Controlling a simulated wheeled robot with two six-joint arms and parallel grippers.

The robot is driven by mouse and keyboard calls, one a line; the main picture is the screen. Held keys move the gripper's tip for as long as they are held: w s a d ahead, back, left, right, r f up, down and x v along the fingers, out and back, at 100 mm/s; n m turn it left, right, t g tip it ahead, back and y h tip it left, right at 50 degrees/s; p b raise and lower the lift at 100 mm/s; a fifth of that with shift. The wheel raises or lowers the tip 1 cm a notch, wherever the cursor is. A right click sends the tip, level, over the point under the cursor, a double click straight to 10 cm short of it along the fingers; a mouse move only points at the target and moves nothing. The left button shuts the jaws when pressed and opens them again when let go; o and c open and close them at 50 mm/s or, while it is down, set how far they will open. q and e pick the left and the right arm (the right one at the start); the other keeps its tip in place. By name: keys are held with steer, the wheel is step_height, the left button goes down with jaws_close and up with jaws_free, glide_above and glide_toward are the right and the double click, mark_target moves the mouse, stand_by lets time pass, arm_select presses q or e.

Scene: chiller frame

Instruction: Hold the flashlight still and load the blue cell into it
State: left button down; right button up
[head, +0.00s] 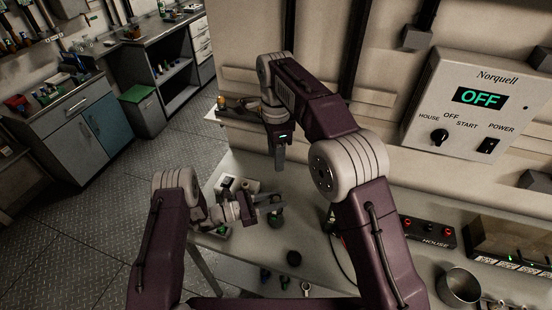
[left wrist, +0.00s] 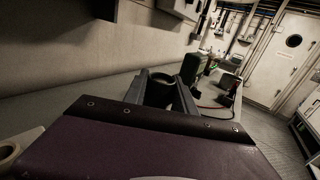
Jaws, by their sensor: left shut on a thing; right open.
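The flashlight (head: 277,218) is a dark upright tube above the worktop. My left gripper (head: 268,205) is shut around it from the left. In the left wrist view the tube's round open top (left wrist: 161,77) shows between the two fingers of my left gripper (left wrist: 162,95). I cannot see inside the tube. My right gripper (head: 279,163) points straight down above and slightly behind the flashlight, apart from it. It is open, though its fingers overlap in the head view, and I see nothing between them. I cannot make out the blue cell in either view.
A dark round piece (head: 294,258) lies on the worktop (head: 330,268) in front of the flashlight. A pale tray (head: 248,183) with small items sits behind my left wrist. A metal cup (head: 459,287) and a switch box (head: 428,232) stand at right. A wall panel (head: 478,105) reads OFF.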

arm_select(q)
steer(key=c, duration=0.9)
jaws_free()
steer(key=v, duration=1.2)
